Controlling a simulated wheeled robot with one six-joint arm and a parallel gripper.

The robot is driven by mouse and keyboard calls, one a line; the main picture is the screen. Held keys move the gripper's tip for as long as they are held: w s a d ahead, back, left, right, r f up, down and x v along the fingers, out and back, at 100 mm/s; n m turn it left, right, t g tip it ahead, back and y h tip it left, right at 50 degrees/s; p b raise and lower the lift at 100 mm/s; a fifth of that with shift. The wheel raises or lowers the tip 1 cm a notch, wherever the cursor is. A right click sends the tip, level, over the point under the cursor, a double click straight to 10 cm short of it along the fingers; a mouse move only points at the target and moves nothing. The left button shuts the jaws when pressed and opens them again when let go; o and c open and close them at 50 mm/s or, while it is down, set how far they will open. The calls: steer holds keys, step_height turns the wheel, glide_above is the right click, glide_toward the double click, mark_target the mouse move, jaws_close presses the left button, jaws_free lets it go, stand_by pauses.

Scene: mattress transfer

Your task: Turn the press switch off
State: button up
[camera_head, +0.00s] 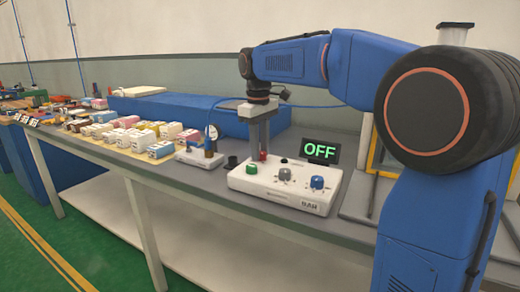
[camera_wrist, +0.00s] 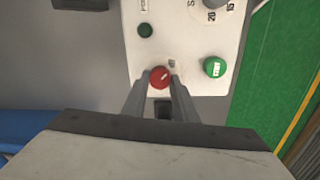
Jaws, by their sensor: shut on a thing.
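The white control box (camera_head: 285,192) stands on the grey table in front of my arm. The display (camera_head: 320,151) behind it reads OFF in green letters. My gripper (camera_head: 262,155) points down at the back left of the box. In the wrist view, my gripper (camera_wrist: 160,80) has its two fingers on either side of the red knob (camera_wrist: 159,77) and is shut on it. A light mark on the knob lies at a slant. The head view shows only a little of the red knob, between the fingers.
A green knob (camera_head: 250,169), a grey dial (camera_head: 284,174) and a blue knob (camera_head: 317,182) sit along the box's front. A small gauge device (camera_head: 199,153) stands to the left. Several small boxes (camera_head: 128,134) lie farther left. A blue block (camera_head: 185,112) lies behind.

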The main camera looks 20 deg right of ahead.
steer(key=o, duration=1)
steer(key=shift+o, duration=0.2)
step_height(320, 180, up, 17)
steer(key=shift+s+a+r, duration=0.2)
steer(key=shift+a, duration=0.1)
